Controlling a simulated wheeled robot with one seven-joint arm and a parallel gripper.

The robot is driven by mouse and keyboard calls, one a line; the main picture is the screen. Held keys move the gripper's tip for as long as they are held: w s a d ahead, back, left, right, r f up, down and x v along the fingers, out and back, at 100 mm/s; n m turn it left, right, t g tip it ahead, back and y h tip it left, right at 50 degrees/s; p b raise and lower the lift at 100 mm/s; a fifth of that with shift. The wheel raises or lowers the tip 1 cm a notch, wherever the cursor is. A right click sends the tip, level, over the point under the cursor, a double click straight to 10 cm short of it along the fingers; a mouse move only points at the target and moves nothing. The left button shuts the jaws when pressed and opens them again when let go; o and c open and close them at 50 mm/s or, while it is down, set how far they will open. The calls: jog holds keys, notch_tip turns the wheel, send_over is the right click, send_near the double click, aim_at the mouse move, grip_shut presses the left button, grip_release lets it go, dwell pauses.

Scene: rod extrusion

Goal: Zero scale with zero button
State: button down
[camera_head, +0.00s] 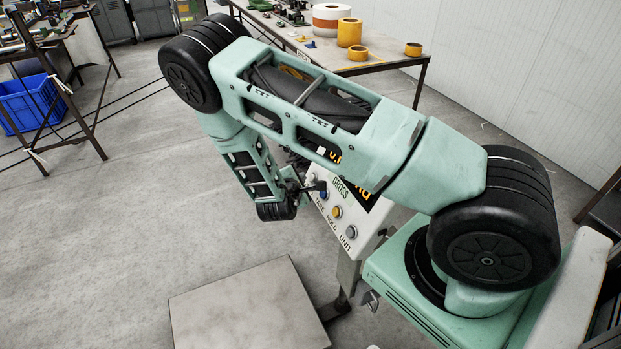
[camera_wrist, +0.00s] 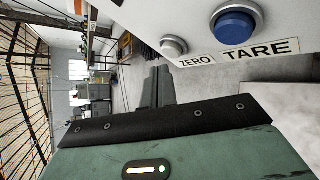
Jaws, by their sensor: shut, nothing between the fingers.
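The scale's white control panel (camera_head: 374,222) faces my gripper, and its orange-lit display is partly hidden behind my arm. In the wrist view the pale grey ZERO button (camera_wrist: 173,47) and its ZERO label (camera_wrist: 195,61) show beside the blue TARE button (camera_wrist: 235,26). The blue button (camera_head: 323,195) also shows in the head view, with the yellow and grey buttons below it. My gripper (camera_wrist: 159,68) is shut and empty, its dark fingertips close to the ZERO button. I cannot tell whether they touch it. My gripper's tip is hard to make out in the head view.
The scale's flat grey platform (camera_head: 245,312) lies low in front of the panel. A workbench (camera_head: 372,62) with tape rolls stands behind, and a blue crate (camera_head: 38,103) is at the far left. The floor at left is mostly clear.

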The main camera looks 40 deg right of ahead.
dwell(0.3)
jog(key=shift+s+d+f, duration=0.1)
jog(key=shift+d+f, duration=0.05)
jog(key=shift+d, duration=0.2)
jog(key=shift+s+d+f, duration=0.15)
jog(key=shift+d+f, duration=0.1)
jog(key=shift+d, duration=0.25)
dwell(0.7)
dwell(0.3)
jog(key=shift+w+a+r, duration=0.15)
jog(key=shift+a+r, duration=0.1)
jog(key=shift+a, duration=0.2)
jog(key=shift+w+a+r, duration=0.1)
jog(key=shift+a+r, duration=0.1)
jog(key=shift+a, duration=0.2)
jog(key=shift+w+a+r+p, duration=0.2)
jog(key=shift+a+r+p, duration=0.15)
jog(key=shift+a, duration=0.4)
jog(key=shift+w+a+r+p, duration=0.2)
jog(key=shift+a+r+p, duration=0.2)
jog(key=shift+a, duration=0.3)
jog(key=shift+w+a+r+p, duration=0.2)
jog(key=shift+a+r+p, duration=0.15)
jog(key=shift+a, duration=0.4)
